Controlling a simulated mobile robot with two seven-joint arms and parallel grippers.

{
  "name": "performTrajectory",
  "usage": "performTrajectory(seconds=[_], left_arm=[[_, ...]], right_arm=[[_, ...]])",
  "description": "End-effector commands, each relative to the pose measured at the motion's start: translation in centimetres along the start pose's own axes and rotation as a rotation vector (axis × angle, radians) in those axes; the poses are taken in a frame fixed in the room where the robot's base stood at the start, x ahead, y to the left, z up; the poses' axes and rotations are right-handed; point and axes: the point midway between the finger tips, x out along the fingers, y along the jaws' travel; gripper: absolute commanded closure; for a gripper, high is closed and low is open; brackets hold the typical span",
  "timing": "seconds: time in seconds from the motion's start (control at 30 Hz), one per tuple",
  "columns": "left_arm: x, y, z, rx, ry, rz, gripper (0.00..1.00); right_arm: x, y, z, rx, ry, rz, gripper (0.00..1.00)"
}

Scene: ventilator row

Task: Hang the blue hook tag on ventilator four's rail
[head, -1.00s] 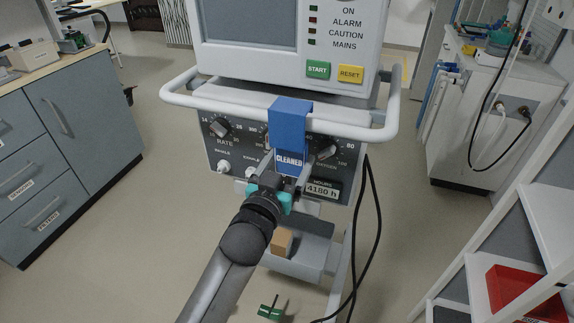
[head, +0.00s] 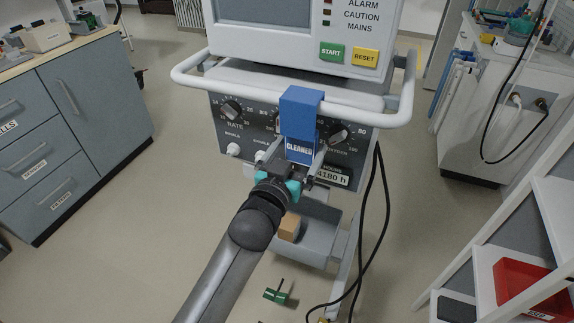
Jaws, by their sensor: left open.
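The blue hook tag (head: 300,110), with a white "CLEANED" label, is hooked over the pale front rail (head: 222,88) of the ventilator (head: 297,70). It hangs upright in front of the knob panel. My left gripper (head: 292,160) is open, with one finger on each side of the tag's lower part. I cannot tell whether either finger touches the tag. The ventilator's number does not show. My right gripper is not in view.
Black cables (head: 375,220) hang at the ventilator's right. A grey tray (head: 318,240) below holds a tan block (head: 289,228). Grey drawers (head: 85,120) stand left, a white cart (head: 490,110) and a shelf with a red bin (head: 520,283) right. Floor lies between.

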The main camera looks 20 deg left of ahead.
Motion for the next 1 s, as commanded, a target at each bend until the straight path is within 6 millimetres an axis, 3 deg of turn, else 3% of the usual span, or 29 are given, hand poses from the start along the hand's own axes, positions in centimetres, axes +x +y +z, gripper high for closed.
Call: performTrajectory(seconds=[0.7,1.0], left_arm=[[-10.7,0.0,0.0,-0.001,-0.004,-0.001,0.0],[-14.1,0.0,0.0,-0.001,-0.002,-0.001,0.0]], right_arm=[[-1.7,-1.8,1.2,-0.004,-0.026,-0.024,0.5],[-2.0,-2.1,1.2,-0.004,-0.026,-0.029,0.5]])
